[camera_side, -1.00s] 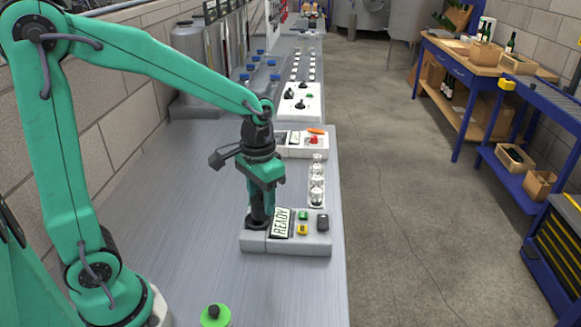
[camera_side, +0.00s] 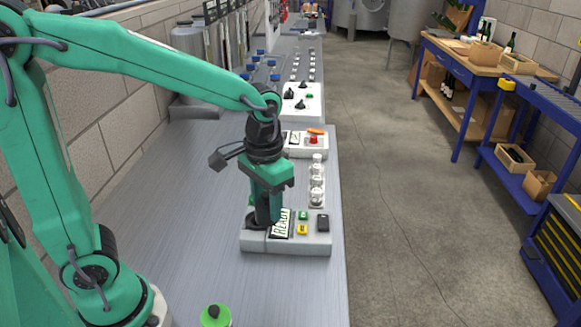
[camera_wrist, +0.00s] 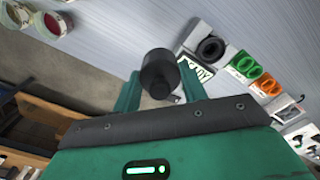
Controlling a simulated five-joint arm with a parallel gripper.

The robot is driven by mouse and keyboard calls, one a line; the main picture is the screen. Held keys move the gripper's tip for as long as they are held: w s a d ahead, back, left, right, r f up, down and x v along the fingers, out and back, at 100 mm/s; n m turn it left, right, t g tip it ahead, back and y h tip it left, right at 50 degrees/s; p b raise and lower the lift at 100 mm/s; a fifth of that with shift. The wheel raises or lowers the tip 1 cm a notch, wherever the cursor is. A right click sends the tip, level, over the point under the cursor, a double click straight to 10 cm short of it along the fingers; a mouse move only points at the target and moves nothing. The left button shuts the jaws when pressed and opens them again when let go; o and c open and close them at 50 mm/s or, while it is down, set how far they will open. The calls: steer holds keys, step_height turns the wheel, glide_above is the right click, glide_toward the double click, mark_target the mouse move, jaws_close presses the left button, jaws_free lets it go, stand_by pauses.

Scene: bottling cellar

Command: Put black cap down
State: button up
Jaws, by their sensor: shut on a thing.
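The black cap (camera_wrist: 158,70) is a short dark cylinder held between the two green fingers of my gripper (camera_wrist: 161,84) in the wrist view. In the side view my gripper (camera_side: 268,208) points down over the left part of a grey instrument (camera_side: 290,246) with a READY display (camera_side: 281,224). My fingers hide part of the display, and the cap is hard to pick out there. A dark round well (camera_wrist: 210,48) on the instrument shows empty in the wrist view, apart from the cap.
Clear glass vials (camera_side: 317,185) stand in a row behind. A green-topped container (camera_side: 215,316) is at the front. The bench between it and the instrument is bare.

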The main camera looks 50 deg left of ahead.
steer(key=shift+w, duration=0.1)
steer(key=shift+w+a, duration=0.15)
steer(key=shift+w, duration=0.35)
steer(key=w+a+f, duration=0.2)
steer(key=w+a, duration=0.1)
steer(key=w, duration=0.5)
steer(key=w+a+f, duration=0.3)
steer(key=w, duration=0.5)
steer(key=w+a+f, duration=0.1)
steer(key=a+f, duration=0.1)
steer(key=a, duration=0.1)
steer(key=w+a+f, duration=0.1)
steer(key=a+f, duration=0.1)
steer(key=a, duration=0.2)
steer(key=w+a+f, duration=0.1)
steer(key=a+f, duration=0.2)
steer(key=a, duration=0.1)
steer(key=shift+a, duration=0.2)
steer(key=shift+f, duration=1.95)
steer(key=shift+f, duration=0.1)
